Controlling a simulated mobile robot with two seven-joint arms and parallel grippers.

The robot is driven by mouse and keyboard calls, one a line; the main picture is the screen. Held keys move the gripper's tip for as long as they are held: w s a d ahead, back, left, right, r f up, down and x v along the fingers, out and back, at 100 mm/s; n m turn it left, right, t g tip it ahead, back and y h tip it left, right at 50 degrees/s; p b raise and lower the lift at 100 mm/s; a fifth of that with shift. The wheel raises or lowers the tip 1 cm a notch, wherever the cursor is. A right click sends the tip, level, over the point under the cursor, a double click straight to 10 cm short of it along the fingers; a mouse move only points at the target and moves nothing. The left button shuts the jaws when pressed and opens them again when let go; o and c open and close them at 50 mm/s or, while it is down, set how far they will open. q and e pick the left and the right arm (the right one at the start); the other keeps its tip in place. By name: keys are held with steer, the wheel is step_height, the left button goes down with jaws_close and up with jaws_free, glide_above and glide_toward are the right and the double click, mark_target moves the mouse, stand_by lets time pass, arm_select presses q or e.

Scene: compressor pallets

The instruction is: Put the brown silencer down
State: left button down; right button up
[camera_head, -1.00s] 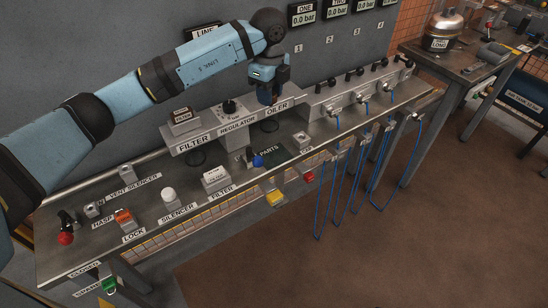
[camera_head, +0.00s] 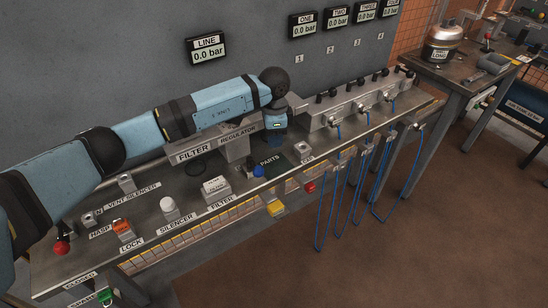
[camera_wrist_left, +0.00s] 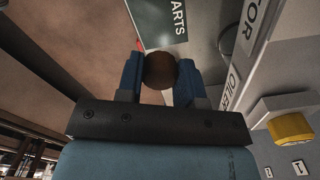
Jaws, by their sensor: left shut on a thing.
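The brown silencer (camera_wrist_left: 159,71) shows as a round brown end between the two blue fingers of my left gripper (camera_wrist_left: 159,78) in the left wrist view. The gripper is shut on it. In the head view my left gripper (camera_head: 275,136) hangs over the bench at the back edge of the dark green PARTS mat (camera_head: 284,164); its fingers and the silencer are hidden there. The mat also shows beyond the fingers in the wrist view (camera_wrist_left: 152,22). I cannot tell whether the silencer touches anything. My right gripper is in neither view.
A blue knob (camera_head: 259,171) stands at the mat's left edge. The FILTER and REGULATOR block (camera_head: 205,153) is behind and left. A white silencer (camera_head: 170,207) and a white filter part (camera_head: 216,187) stand along the front left. Valves with blue hoses (camera_head: 338,122) line the right.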

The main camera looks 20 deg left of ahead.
mark_target(274, 166)
arm_select(q)
step_height(274, 166, down, 8)
steer(key=shift+f, duration=0.2)
stand_by(0.3)
steer(key=shift+f, duration=0.15)
steer(key=c, duration=0.8)
jaws_free()
